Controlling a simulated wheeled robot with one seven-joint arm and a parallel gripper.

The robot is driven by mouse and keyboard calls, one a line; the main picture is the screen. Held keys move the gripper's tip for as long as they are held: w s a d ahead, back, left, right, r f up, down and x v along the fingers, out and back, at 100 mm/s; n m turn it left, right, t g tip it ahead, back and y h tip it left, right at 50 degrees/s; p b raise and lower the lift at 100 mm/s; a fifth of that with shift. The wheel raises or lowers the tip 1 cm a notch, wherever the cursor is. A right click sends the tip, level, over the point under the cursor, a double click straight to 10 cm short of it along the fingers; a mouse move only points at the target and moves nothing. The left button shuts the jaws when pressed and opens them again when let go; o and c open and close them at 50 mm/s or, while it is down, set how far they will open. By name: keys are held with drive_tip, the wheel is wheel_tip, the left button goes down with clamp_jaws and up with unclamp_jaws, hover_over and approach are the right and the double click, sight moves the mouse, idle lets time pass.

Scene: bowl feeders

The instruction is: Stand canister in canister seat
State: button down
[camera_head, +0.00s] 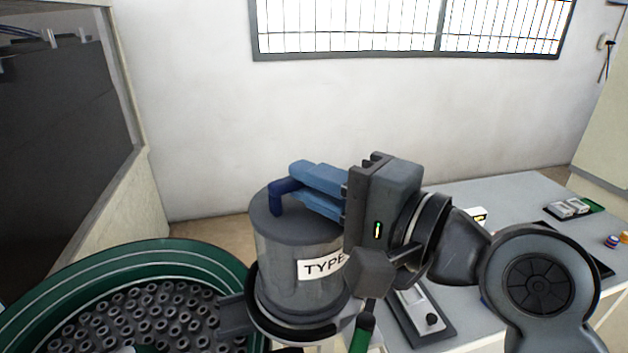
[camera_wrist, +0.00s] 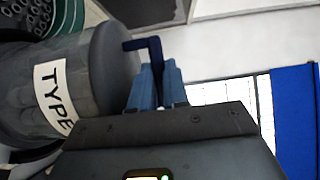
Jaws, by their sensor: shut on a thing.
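The canister (camera_head: 292,245) is a grey cylinder with a white label reading "TYPE" and a dark blue bent handle (camera_head: 280,197) on its top. It stands upright in the head view and shows at the left of the wrist view (camera_wrist: 95,75). My gripper (camera_head: 300,180) has blue fingers shut on the handle, also seen in the wrist view (camera_wrist: 157,68). The canister seat (camera_head: 262,322) looks like a dark ring around the canister's lower end. The canister hides most of it, and I cannot tell whether the base rests on its floor.
A green bowl feeder (camera_head: 190,254) full of small grey ring-shaped parts stands left of the seat. A grey table (camera_head: 500,197) at the right carries a dark tray with a light device (camera_head: 420,310) and small white items (camera_head: 570,208). A wall stands behind.

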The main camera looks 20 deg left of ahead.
drive_tip(key=shift+f+b, duration=0.35)
drive_tip(key=shift+f, duration=0.15)
drive_tip(key=c, duration=1.4)
unclamp_jaws()
drive_tip(key=shift+f, duration=0.1)
drive_tip(key=v, duration=1.1)
